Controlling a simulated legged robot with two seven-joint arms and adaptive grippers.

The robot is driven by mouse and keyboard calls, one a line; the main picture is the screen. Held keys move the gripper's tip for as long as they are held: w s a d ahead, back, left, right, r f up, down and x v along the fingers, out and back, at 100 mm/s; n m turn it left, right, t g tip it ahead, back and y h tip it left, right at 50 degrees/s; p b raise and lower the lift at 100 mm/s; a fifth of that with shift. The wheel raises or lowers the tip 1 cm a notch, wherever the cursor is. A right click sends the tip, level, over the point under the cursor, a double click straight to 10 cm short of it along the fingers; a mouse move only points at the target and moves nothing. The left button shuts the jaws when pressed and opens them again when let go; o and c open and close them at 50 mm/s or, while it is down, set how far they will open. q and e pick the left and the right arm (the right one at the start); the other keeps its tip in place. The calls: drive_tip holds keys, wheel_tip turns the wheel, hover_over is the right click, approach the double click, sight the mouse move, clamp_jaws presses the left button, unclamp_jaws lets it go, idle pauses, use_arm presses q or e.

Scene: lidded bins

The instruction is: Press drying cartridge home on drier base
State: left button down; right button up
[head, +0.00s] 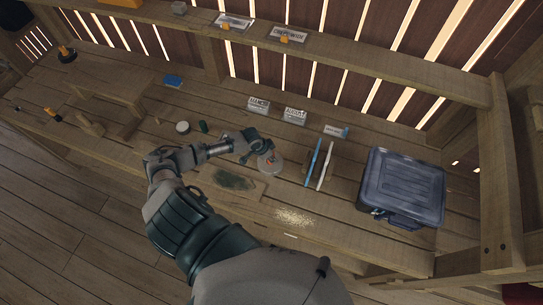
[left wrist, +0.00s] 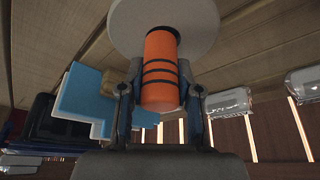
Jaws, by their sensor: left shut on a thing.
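The drying cartridge is an orange cylinder with black bands (left wrist: 161,62) in the left wrist view. My left gripper (left wrist: 160,88) is shut on it, one finger on each side. The cartridge's far end meets a pale round disc (left wrist: 205,18), seemingly the drier base; whether it is fully seated I cannot tell. My right gripper is not in view.
Upright blue (head: 313,160) and white (head: 325,166) panels stand just right of the disc. A dark blue lidded bin (head: 402,185) is farther right. Labelled packets (head: 295,116) stand behind. A white jar (head: 183,127) is to the left. Pale crumbs (head: 294,217) lie in front.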

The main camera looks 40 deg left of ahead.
use_arm(q)
drive_tip(key=shift+r, duration=0.25)
idle(0.5)
drive_tip(key=shift+w+a, duration=0.1)
idle(0.5)
drive_tip(key=shift+f+b, duration=0.75)
drive_tip(key=shift+f, duration=0.5)
idle(0.5)
drive_tip(key=c, duration=0.7)
unclamp_jaws()
drive_tip(key=v, duration=1.1)
drive_tip(key=shift+a+r, duration=0.15)
drive_tip(key=shift+r, duration=0.2)
